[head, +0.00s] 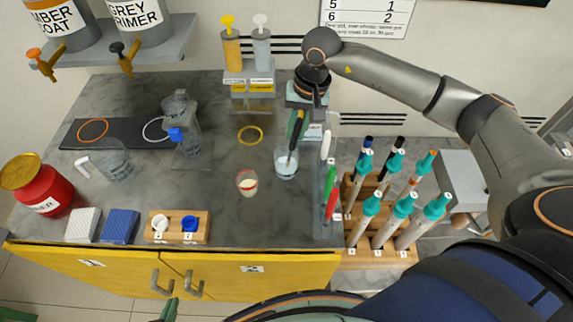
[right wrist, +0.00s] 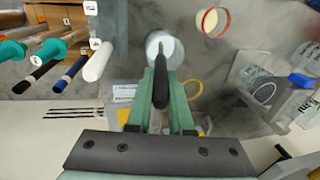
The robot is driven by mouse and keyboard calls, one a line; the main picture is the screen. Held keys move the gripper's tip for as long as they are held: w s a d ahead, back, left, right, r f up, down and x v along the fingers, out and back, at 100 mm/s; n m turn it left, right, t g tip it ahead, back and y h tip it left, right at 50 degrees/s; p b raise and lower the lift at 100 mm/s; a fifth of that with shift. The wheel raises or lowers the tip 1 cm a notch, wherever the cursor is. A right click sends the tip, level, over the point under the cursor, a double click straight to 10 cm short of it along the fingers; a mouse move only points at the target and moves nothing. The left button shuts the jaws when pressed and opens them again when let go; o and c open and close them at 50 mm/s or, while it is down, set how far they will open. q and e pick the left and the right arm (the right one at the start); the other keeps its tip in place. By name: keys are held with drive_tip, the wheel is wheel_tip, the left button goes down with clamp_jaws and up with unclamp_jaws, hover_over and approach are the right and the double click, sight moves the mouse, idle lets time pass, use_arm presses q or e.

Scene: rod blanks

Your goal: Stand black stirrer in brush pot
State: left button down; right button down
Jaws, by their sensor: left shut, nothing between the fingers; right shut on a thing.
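The black stirrer (head: 295,131) is held nearly upright, slightly tilted, in my right gripper (head: 298,122), which is shut on its dark handle. The handle also shows between the green fingers in the right wrist view (right wrist: 160,88). The stirrer's lower end overlaps the mouth of a clear cup with pale contents (head: 286,168); how deep it reaches is hard to tell. A narrow holder with white, green and red sticks (head: 330,190) stands to the right; I cannot tell for certain which vessel is the brush pot. A green tip of my left gripper (head: 168,309) shows at the bottom edge, shut and empty.
A small red-rimmed cup (head: 247,182) stands left of the clear cup. A wooden rack (head: 378,254) with several teal-collared rods stands right. Pitchers (head: 112,165), a red jar (head: 42,190) and a two-cup wooden block (head: 178,237) are left. The counter's middle front is clear.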

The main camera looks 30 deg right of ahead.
drive_tip(key=shift+f, duration=0.3)
drive_tip(key=c, duration=0.7)
unclamp_jaws()
drive_tip(key=shift+c, duration=0.2)
drive_tip(key=shift+r, duration=0.1)
wheel_tip(320, 180, up, 12)
drive_tip(key=s+d+b, duration=0.1)
drive_tip(key=d, duration=0.1)
drive_tip(key=shift+b, duration=0.3)
drive_tip(key=shift+s+a, duration=0.15)
